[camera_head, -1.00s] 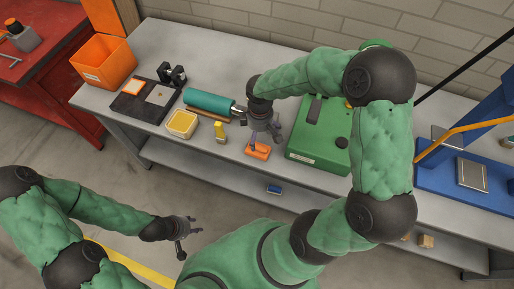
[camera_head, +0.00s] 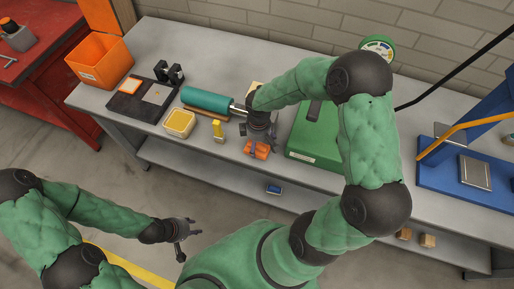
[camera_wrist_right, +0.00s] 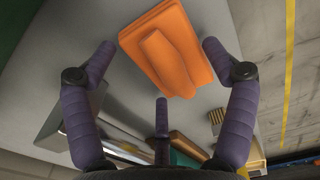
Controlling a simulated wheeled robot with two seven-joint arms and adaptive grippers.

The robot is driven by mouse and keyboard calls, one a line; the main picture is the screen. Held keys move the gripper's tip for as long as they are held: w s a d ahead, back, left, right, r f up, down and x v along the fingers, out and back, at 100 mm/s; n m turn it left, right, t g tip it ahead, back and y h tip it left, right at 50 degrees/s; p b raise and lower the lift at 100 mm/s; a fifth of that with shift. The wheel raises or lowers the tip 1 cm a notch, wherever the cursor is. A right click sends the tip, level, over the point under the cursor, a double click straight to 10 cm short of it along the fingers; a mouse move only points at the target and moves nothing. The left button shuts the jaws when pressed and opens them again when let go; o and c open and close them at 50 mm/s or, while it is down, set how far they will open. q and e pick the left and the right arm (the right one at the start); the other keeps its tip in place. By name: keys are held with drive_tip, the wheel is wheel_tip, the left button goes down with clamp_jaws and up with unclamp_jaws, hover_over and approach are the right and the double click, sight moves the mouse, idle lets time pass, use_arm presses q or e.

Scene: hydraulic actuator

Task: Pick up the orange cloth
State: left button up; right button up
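The orange cloth (camera_head: 257,150) lies folded near the front edge of the grey workbench. In the right wrist view the cloth (camera_wrist_right: 166,47) shows as a folded stack with a raised fold on top, between and beyond my fingertips. My right gripper (camera_head: 258,138) is directly over the cloth, partly covering it in the head view. In the right wrist view its purple fingers (camera_wrist_right: 160,62) are spread wide and hold nothing. Whether they touch the cloth cannot be told. My left gripper (camera_head: 185,233) hangs empty off the bench at lower left, its fingers apart.
Left of the cloth are a yellow-tipped item (camera_head: 218,131), a yellow container (camera_head: 179,124) and a teal cylinder (camera_head: 206,100) with a rod. A green case (camera_head: 314,150) stands close on the right. An orange bin (camera_head: 99,65) is at the far left.

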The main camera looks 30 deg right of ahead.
drive_tip(key=c, duration=0.3)
drive_tip(key=shift+c, duration=0.2)
drive_tip(key=shift+r, duration=0.45)
wheel_tip(320, 180, up, 2)
drive_tip(key=shift+r+p, duration=0.15)
drive_tip(key=shift+p, duration=0.45)
drive_tip(key=s+r, duration=0.1)
drive_tip(key=r, duration=0.1)
drive_tip(key=s+a+r+p, duration=0.1)
drive_tip(key=s+r, duration=0.1)
drive_tip(key=s+a+r+p, duration=0.1)
drive_tip(key=s+r, duration=0.1)
drive_tip(key=shift+r, duration=0.35)
drive_tip(key=s+a+r, duration=0.1)
drive_tip(key=s, duration=0.1)
drive_tip(key=s+a+r, duration=0.1)
drive_tip(key=s, duration=0.2)
drive_tip(key=s+a+r+p, duration=0.1)
drive_tip(key=s, duration=0.2)
